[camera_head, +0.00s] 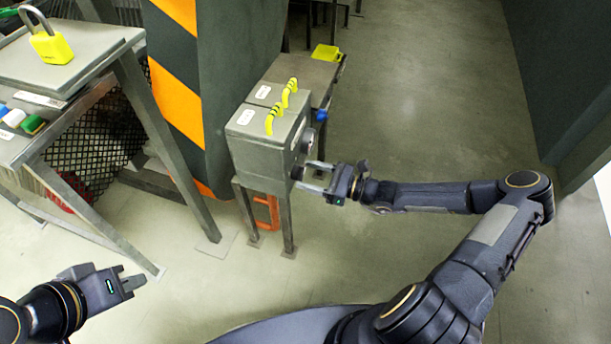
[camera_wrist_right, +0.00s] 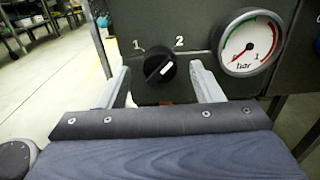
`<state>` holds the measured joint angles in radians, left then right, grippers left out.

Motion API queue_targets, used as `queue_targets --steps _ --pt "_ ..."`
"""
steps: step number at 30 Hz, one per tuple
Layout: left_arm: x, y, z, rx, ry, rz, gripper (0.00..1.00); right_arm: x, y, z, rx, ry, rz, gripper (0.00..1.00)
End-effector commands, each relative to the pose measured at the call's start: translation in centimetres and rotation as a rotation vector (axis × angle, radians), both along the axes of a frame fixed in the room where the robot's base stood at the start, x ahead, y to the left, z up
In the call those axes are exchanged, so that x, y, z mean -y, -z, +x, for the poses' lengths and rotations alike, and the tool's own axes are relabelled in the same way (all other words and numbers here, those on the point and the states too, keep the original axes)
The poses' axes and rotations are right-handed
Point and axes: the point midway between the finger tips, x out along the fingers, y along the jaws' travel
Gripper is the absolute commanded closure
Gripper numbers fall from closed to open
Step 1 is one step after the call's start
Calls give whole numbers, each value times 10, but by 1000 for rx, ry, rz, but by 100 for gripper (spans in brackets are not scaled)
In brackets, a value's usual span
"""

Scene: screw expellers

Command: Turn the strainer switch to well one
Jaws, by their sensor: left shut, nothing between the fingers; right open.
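The strainer switch is a round black knob (camera_wrist_right: 160,70) with a white pointer line, on the front of a grey-green box (camera_head: 252,143). In the right wrist view, the numerals 1 and 2 stand above it, and the pointer leans up and right, toward the 2. My right gripper (camera_head: 308,176) is open in front of the box. In the right wrist view its fingers (camera_wrist_right: 160,78) stand to the left and right of the knob, with a gap on each side. My left gripper (camera_head: 131,281) is shut and empty, low at the left, away from the box.
A pressure gauge (camera_wrist_right: 248,42) sits right of the knob. A bench with a yellow padlock (camera_head: 50,46) is at upper left. Open floor lies right of the box.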

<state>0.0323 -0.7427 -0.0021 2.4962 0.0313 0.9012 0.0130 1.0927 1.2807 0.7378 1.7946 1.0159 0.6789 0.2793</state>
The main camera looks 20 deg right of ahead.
Motion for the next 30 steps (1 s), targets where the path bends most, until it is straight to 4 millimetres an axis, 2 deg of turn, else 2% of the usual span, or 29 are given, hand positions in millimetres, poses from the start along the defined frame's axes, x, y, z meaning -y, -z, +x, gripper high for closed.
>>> queue_targets --steps 6,14,24,30 --pt "0 5 0 0 0 0 100 -15 0 10 1 -1 0 40" --pt "0 4 0 0 0 0 100 -16 0 10 1 -1 -1 40" --pt "0 4 0 0 0 0 100 -16 0 10 1 -1 -1 84" --pt "0 3 0 0 0 0 100 -16 -1 10 12 -1 -8 84"
